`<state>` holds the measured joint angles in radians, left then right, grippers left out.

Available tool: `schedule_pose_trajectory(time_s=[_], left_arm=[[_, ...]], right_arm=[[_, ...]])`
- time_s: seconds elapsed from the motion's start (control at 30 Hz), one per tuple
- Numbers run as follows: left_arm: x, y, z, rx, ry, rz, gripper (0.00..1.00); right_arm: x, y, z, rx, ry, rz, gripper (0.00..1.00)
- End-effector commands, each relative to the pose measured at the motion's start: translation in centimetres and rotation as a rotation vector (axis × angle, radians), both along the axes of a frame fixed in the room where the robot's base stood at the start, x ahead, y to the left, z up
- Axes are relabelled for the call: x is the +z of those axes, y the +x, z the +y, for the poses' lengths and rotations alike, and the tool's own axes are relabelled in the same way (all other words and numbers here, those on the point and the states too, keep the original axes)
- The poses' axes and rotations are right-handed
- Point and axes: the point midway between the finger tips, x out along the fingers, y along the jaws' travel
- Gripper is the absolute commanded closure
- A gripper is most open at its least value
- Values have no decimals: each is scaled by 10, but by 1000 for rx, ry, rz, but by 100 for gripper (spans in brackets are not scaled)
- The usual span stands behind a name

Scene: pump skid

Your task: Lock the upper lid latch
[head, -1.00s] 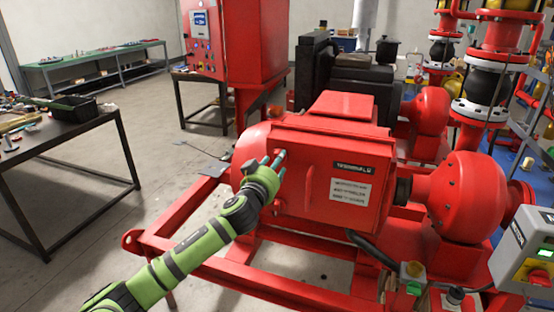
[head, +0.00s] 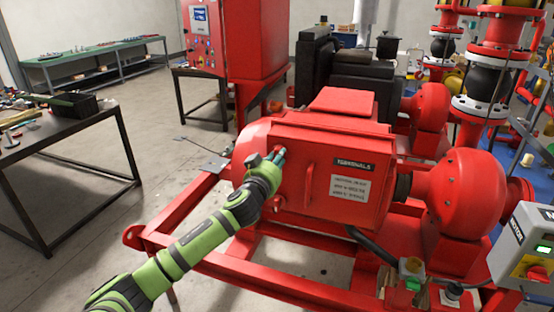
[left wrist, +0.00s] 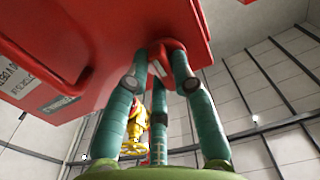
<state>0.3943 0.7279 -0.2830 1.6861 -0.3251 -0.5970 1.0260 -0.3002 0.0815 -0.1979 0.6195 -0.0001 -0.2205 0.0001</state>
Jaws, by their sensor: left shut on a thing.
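The red terminal box has a lid (head: 330,205) with a "TERMINALS" label, a white text plate and a red handle (head: 309,182). The lid looks flat against the box. My left gripper (head: 279,157) is at the upper left edge of the lid and covers the upper latch in the head view. In the left wrist view its teal fingers (left wrist: 162,66) are shut around a small red part, the upper lid latch (left wrist: 167,50). The latch's exact angle is hard to tell. A lower latch (head: 278,203) shows below on the same edge. My right gripper is not in view.
The box sits on a red skid frame (head: 215,266), beside a round red pump casing (head: 462,195). A grey switch box (head: 525,250) stands at the right. A workbench (head: 60,140) is at the left, with clear floor between it and the skid.

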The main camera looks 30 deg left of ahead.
Motion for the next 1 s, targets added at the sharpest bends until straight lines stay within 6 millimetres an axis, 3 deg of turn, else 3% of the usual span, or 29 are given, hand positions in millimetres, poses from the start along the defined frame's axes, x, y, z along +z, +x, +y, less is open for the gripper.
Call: schedule_pose_trajectory(time_s=[0.27, 1.0], left_arm=[[-1, 0, 0, 0, 154, 38, 100], [-2, -1, 4, 0, 832, 202, 100]], right_arm=[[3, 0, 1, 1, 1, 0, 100], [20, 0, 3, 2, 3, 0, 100]])
